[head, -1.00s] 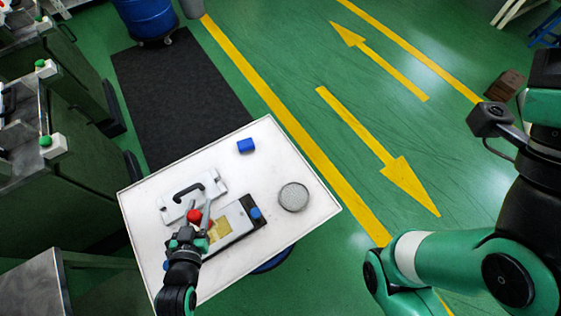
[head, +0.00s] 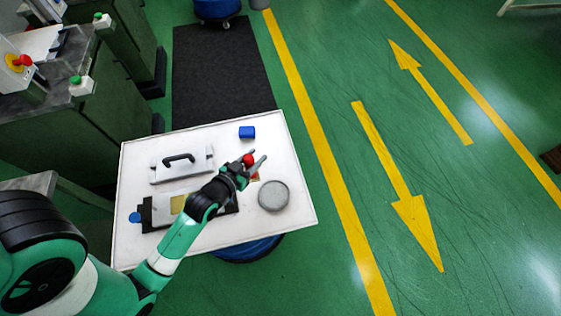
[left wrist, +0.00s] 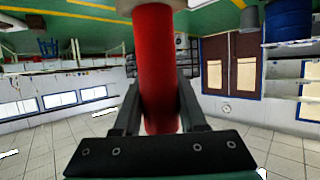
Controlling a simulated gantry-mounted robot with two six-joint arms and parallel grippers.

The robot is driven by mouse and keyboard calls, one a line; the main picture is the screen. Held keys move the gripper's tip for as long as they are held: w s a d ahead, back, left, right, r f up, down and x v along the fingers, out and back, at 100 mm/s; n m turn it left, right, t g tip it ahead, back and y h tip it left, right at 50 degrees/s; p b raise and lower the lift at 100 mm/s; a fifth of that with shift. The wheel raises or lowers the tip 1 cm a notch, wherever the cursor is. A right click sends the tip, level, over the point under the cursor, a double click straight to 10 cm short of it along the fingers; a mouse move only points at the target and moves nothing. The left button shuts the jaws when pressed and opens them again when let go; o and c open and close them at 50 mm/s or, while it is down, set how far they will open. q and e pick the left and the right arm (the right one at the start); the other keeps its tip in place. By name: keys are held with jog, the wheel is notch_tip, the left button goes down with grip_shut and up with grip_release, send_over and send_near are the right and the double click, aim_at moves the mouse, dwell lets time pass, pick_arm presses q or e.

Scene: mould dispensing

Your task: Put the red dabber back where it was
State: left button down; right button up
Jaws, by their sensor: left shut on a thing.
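The red dabber (head: 248,160) is between the fingers of my left gripper (head: 257,161), which is shut on it. In the left wrist view, the red dabber (left wrist: 156,70) is a long red cylinder with a pale end, and it stands up between the two dark fingers (left wrist: 158,115). In the head view the gripper is over the right half of the white table (head: 300,215). I cannot tell its height above the table. A small red and yellow patch (head: 255,177) shows just below the gripper, partly hidden by it. My right gripper is not in view.

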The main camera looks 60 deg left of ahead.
pick_arm(q)
jog(key=shift+s+a, duration=0.15)
jog(key=shift+a, duration=0.05)
jog(key=shift+w+a+f+b, duration=1.35)
jog(key=shift+w+a+f, duration=0.3)
jog(key=shift+f, duration=0.5)
jog(key=shift+w+a+f+b, duration=1.45)
jog(key=shift+w+f, duration=0.35)
jog(key=shift+f, duration=0.35)
jog(key=shift+w+a+f+b, duration=1.25)
jog(key=shift+w+a+f, duration=0.45)
jog(key=shift+f, duration=0.45)
jog(key=shift+f, duration=0.2)
jog(key=shift+c, duration=2.3)
grip_release()
jog(key=shift+r, duration=0.15)
